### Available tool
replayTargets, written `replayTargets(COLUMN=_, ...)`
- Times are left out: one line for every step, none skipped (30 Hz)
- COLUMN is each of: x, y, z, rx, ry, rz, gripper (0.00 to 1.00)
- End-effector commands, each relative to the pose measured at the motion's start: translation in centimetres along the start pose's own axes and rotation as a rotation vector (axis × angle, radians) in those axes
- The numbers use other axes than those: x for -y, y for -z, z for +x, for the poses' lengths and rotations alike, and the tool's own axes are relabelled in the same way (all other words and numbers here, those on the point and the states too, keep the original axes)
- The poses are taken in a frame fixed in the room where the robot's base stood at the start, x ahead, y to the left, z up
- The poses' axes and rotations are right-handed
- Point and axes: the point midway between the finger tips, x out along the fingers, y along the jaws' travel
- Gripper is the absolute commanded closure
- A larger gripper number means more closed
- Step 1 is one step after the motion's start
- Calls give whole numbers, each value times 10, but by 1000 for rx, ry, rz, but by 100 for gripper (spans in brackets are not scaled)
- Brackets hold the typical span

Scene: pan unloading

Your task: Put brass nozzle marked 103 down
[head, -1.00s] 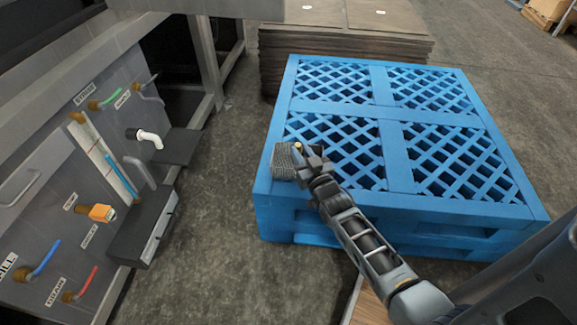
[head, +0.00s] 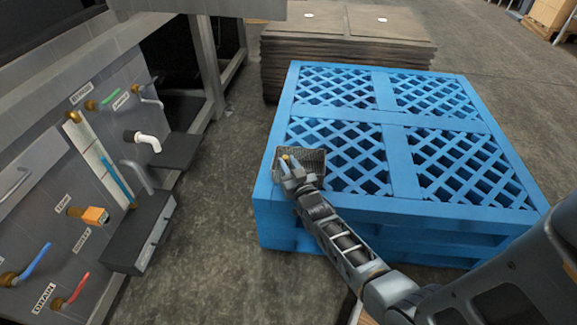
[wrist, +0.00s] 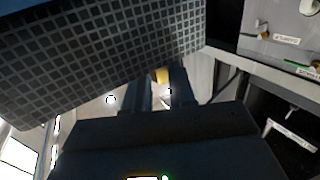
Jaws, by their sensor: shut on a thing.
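The brass nozzle (head: 284,157) is a small yellowish piece held at the tip of my gripper (head: 289,170) in the head view. My gripper is shut on it, and in the wrist view the brass piece (wrist: 162,76) shows between the two dark fingers (wrist: 166,92). A grey mesh container (head: 314,158) sits on the near left corner of the blue pallet. My gripper is at its left front part and covers some of it. The mesh wall (wrist: 90,60) fills the upper left of the wrist view. Whether gripper and container touch, I cannot tell. No marking is readable.
The blue lattice pallet (head: 402,170) is otherwise clear on top. A grey panel bench (head: 50,190) with labelled coloured handles and a white spout (head: 148,138) stands at the left. A stack of brown sheets (head: 345,50) lies behind. Bare floor (head: 215,210) separates bench and pallet.

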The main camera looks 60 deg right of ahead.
Motion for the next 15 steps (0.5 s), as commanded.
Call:
replayTargets(x=0, y=-1, z=0, rx=0, ry=0, rz=0, gripper=100)
replayTargets(x=0, y=-2, z=0, rx=0, ry=0, rz=0, gripper=100)
replayTargets(x=0, y=-3, z=0, rx=0, ry=0, rz=0, gripper=100)
replayTargets(x=0, y=-4, z=0, rx=0, ry=0, rz=0, gripper=100)
replayTargets(x=0, y=-5, z=0, rx=0, ry=0, rz=0, gripper=100)
replayTargets(x=0, y=-6, z=0, rx=0, ry=0, rz=0, gripper=100)
replayTargets(x=0, y=-7, z=0, rx=0, ry=0, rz=0, gripper=100)
replayTargets(x=0, y=-8, z=0, rx=0, ry=0, rz=0, gripper=100)
replayTargets(x=0, y=-9, z=0, rx=0, ry=0, rz=0, gripper=100)
replayTargets(x=0, y=-10, z=0, rx=0, ry=0, rz=0, gripper=100)
replayTargets(x=0, y=-10, z=0, rx=0, ry=0, rz=0, gripper=100)
replayTargets(x=0, y=-12, z=0, rx=1, ry=0, rz=0, gripper=100)
replayTargets(x=0, y=-12, z=0, rx=1, ry=0, rz=0, gripper=100)
replayTargets(x=0, y=-14, z=0, rx=2, ry=0, rz=0, gripper=100)
replayTargets(x=0, y=-14, z=-1, rx=3, ry=0, rz=0, gripper=100)
